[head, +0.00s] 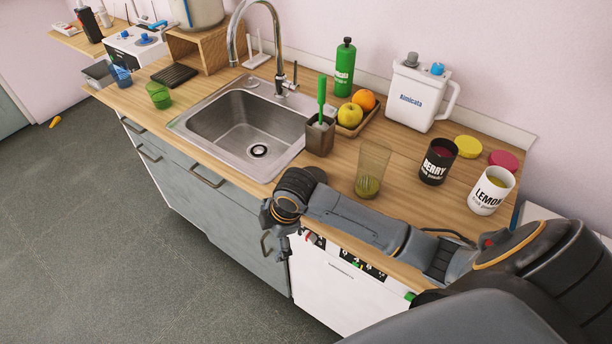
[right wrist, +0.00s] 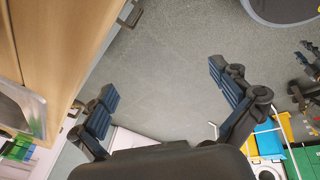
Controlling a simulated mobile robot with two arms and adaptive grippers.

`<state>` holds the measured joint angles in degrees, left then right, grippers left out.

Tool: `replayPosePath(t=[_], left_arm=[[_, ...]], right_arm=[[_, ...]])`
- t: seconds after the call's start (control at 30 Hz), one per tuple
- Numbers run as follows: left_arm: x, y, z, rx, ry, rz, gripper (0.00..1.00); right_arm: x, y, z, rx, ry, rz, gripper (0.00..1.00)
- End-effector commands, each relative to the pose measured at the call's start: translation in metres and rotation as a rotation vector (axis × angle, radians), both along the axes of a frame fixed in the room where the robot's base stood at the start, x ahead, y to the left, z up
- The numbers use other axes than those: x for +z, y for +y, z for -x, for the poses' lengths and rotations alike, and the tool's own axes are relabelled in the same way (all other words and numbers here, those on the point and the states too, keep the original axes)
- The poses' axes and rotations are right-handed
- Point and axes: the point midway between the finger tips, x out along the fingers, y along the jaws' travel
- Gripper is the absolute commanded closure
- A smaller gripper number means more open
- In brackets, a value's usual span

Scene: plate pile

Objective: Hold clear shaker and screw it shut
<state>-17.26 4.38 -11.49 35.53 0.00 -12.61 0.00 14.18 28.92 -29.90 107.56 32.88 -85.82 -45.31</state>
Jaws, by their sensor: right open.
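A clear, tall open cup (head: 374,160), which looks like the clear shaker, stands upright on the counter in the head view, with yellow-green powder at its bottom. No lid sits on it, and I cannot make out which thing is its lid. My right gripper (head: 272,222) is at the counter's front edge, left of and nearer than the clear cup, and mostly hidden by its own wrist. In the right wrist view my right gripper (right wrist: 162,82) is open and empty, its two fingers wide apart above the grey floor.
A black BERRY can (head: 437,165), a white LEMON can (head: 490,192), a yellow lid (head: 467,146) and a pink lid (head: 503,160) lie right of the cup. A brush holder (head: 320,137) and sink (head: 240,130) are left. A green cup (head: 158,96) stands beyond the sink.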

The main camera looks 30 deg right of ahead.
Motion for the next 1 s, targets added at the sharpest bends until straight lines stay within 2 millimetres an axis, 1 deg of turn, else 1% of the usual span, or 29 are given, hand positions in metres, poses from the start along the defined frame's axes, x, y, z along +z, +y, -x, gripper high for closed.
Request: replayPosePath(t=[0.03,0.1,0.17,0.3,0.37,0.4,0.5,0.6,0.7,0.77,1.0], left_arm=[[0.000,0.001,-0.001,0.000,-0.001,-0.001,0.60],[0.000,0.002,-0.001,-0.001,-0.001,-0.002,0.60],[0.000,0.003,-0.001,-0.001,-0.001,-0.004,0.60],[0.001,0.005,-0.001,-0.001,-0.001,-0.006,0.60],[0.001,0.005,-0.001,-0.001,-0.001,-0.006,0.60],[0.001,0.005,-0.001,-0.001,-0.001,-0.006,0.60],[0.001,0.005,-0.001,-0.001,-0.001,-0.006,0.60],[0.001,0.005,-0.001,-0.001,-0.001,-0.006,0.60],[0.001,0.005,-0.001,-0.001,-0.001,-0.006,0.60],[0.001,0.005,-0.001,-0.001,-0.001,-0.006,0.60],[0.001,0.003,-0.001,0.000,-0.002,-0.004,0.60]], right_arm=[[0.017,-0.009,-0.013,0.081,-0.015,0.041,0.00],[0.035,-0.019,-0.023,0.198,-0.018,0.093,0.00],[0.053,-0.030,-0.032,0.296,-0.016,0.140,0.00],[0.097,-0.062,-0.046,0.516,0.001,0.248,0.00],[0.116,-0.077,-0.049,0.598,0.018,0.288,0.00],[0.129,-0.087,-0.050,0.650,0.029,0.314,0.00],[0.157,-0.109,-0.051,0.758,0.058,0.358,0.00],[0.179,-0.126,-0.049,0.837,0.082,0.384,0.00],[0.193,-0.137,-0.047,0.888,0.100,0.398,0.00],[0.198,-0.141,-0.046,0.907,0.106,0.401,0.00],[0.201,-0.144,-0.044,0.925,0.113,0.404,0.00]])
